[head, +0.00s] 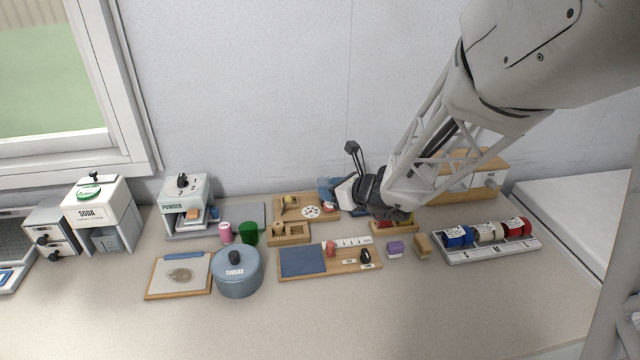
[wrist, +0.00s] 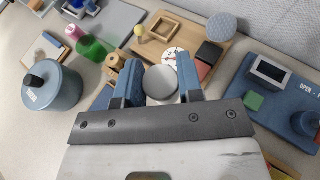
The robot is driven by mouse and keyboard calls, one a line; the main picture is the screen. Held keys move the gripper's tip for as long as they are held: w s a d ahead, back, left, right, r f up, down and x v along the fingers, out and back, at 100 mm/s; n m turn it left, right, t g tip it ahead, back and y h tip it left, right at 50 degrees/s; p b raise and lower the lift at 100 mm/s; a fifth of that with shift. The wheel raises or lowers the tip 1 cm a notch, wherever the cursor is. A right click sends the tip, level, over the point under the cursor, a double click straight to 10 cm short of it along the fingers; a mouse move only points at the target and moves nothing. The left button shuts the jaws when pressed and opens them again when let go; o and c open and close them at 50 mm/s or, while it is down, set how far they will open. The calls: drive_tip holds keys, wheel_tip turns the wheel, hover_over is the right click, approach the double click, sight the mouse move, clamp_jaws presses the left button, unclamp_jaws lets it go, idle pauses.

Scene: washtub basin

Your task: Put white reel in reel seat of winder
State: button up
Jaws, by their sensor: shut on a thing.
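My gripper (wrist: 159,72) is shut on a pale grey-white round piece, the likely white reel (wrist: 161,84), its flat round end facing the wrist camera.
A grey tray (head: 490,251) with blue, white and red rolls is at the right. A blue-grey pot (head: 237,277), a pink reel (head: 225,232) and a green cup (head: 248,233) stand left. A blue unit (wrist: 244,88) is right in the wrist view. The front counter is clear.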

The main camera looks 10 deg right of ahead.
drive_tip(key=w+a+r+n+g+y, duration=0.2)
drive_tip(key=w+a+n+g+y, duration=0.1)
drive_tip(key=w+a, duration=0.7)
drive_tip(key=shift+w+n+g, duration=0.4)
drive_tip(key=shift+w+n, duration=0.3)
drive_tip(key=shift+w, duration=0.4)
drive_tip(key=shift+f, duration=0.1)
hover_over(290, 204)
drive_tip(key=shift+f, duration=3)
drive_tip(key=shift+f, duration=1.85)
drive_tip(key=shift+f, duration=0.15)
drive_tip(key=o, duration=0.6)
